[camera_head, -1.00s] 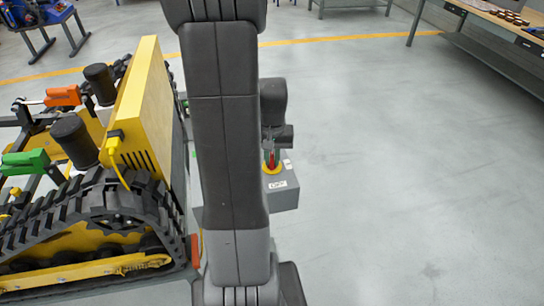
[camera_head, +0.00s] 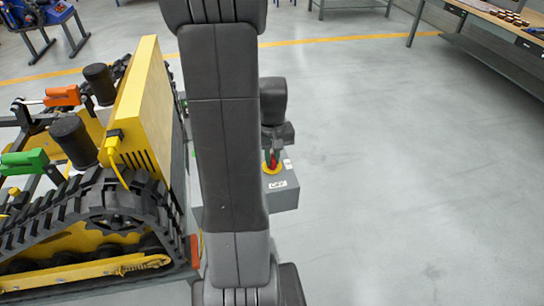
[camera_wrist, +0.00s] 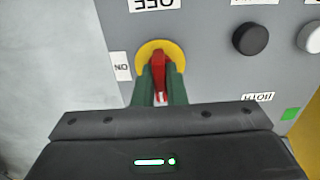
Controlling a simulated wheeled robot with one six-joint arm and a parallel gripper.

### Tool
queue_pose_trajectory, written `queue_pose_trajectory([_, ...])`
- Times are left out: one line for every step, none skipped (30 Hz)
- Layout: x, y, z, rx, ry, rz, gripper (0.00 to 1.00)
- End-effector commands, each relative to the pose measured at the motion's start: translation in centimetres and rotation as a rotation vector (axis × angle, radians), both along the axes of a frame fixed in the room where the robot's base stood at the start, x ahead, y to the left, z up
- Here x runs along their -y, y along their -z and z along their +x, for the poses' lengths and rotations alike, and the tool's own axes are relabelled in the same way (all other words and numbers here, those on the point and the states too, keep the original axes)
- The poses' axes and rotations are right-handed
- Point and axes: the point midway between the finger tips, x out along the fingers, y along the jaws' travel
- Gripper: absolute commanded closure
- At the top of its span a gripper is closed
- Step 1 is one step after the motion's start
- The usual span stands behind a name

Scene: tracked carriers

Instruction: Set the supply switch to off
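The supply switch is a red handle (camera_wrist: 159,72) on a yellow disc (camera_wrist: 145,50), on the face of a grey box. In the wrist view an upside-down OFF label (camera_wrist: 153,4) is above it and an ON label (camera_wrist: 122,66) is at its left. The handle runs roughly up and down, in line with OFF; I cannot tell if it is fully there. My gripper (camera_wrist: 159,85) has its green fingers close on both sides of the handle, seemingly touching it. The head view shows the grey box (camera_head: 285,200) and red handle (camera_head: 274,163) beside my arm.
A black knob (camera_wrist: 250,39), a white knob (camera_wrist: 310,38) and a BOTH label are on the same panel. A yellow tracked carrier (camera_head: 150,100) stands left of the box. The floor (camera_head: 400,180) to the right is clear.

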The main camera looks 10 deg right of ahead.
Motion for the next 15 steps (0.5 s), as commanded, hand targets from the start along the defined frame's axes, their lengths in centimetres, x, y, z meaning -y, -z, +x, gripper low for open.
queue_pose_trajectory([0.01,-0.05,0.03,0.001,0.000,0.000,0.79])
queue_pose_trajectory([0.01,-0.05,0.03,0.001,0.000,0.000,0.73])
queue_pose_trajectory([0.01,-0.05,0.03,0.001,0.001,0.000,0.67])
queue_pose_trajectory([0.01,-0.05,0.02,0.001,0.001,0.000,0.67])
queue_pose_trajectory([0.01,-0.04,0.02,0.001,0.001,0.000,0.67])
queue_pose_trajectory([0.01,-0.04,0.02,0.001,0.001,0.000,0.67])
queue_pose_trajectory([0.01,-0.04,0.02,0.001,0.001,0.000,0.67])
queue_pose_trajectory([0.01,-0.03,0.02,0.001,0.001,0.000,0.67])
queue_pose_trajectory([0.01,-0.03,0.02,0.001,0.001,0.000,0.67])
queue_pose_trajectory([0.01,-0.03,0.02,0.001,0.001,0.000,0.67])
queue_pose_trajectory([0.01,-0.06,0.02,0.001,0.001,0.000,0.67])
queue_pose_trajectory([0.01,-0.15,0.03,0.001,0.001,0.000,0.67])
queue_pose_trajectory([0.01,-0.27,0.05,0.002,0.001,0.000,0.67])
queue_pose_trajectory([0.02,-0.46,0.07,0.003,0.001,-0.001,0.67])
queue_pose_trajectory([0.02,-0.82,0.10,0.004,0.001,-0.001,0.67])
